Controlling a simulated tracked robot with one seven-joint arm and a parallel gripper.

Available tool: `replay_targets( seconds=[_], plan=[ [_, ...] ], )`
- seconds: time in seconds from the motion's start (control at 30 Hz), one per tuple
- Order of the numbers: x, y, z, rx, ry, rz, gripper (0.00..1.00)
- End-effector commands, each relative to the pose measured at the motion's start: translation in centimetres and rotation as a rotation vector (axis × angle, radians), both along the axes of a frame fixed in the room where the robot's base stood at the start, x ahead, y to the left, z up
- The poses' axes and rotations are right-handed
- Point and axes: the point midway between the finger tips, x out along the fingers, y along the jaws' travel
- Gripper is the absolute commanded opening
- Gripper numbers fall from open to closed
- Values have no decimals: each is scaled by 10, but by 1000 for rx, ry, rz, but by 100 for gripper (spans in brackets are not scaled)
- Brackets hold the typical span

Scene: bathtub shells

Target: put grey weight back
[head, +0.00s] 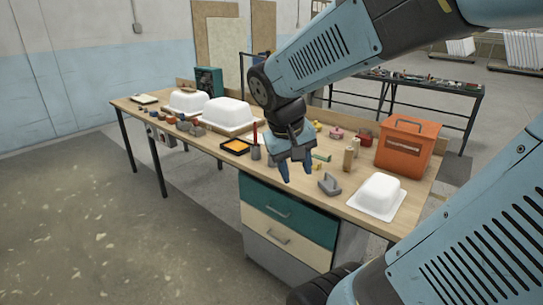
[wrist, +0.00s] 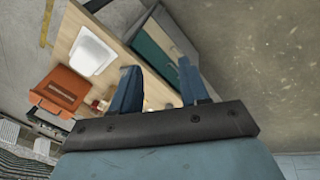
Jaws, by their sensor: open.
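A grey weight (head: 329,185) with a raised handle sits on the wooden workbench (head: 345,208) near its front edge, left of the nearest white tub shell (head: 377,195). My gripper (head: 296,173) is above the bench, left of the grey weight and apart from it. Its blue fingers point down, open, with nothing seen between them. In the wrist view the open fingers (wrist: 159,66) show against the bench edge, and I cannot make out the grey weight there.
An orange box (head: 405,147) stands behind the near shell. Tan cylinders (head: 349,158) stand behind the weight. A black tray with orange inside (head: 235,147) and a dark cup (head: 255,152) lie left of my gripper. More white shells (head: 228,113) and small items crowd the far end.

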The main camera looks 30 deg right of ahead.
Motion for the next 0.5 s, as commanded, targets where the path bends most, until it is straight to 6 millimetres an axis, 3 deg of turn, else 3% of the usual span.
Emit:
replay_targets(
  seconds=[0.3,0.5],
  plan=[
    [-18,55,43,187,-277,169,45],
    [-23,67,55,227,-350,216,45]
  ],
)
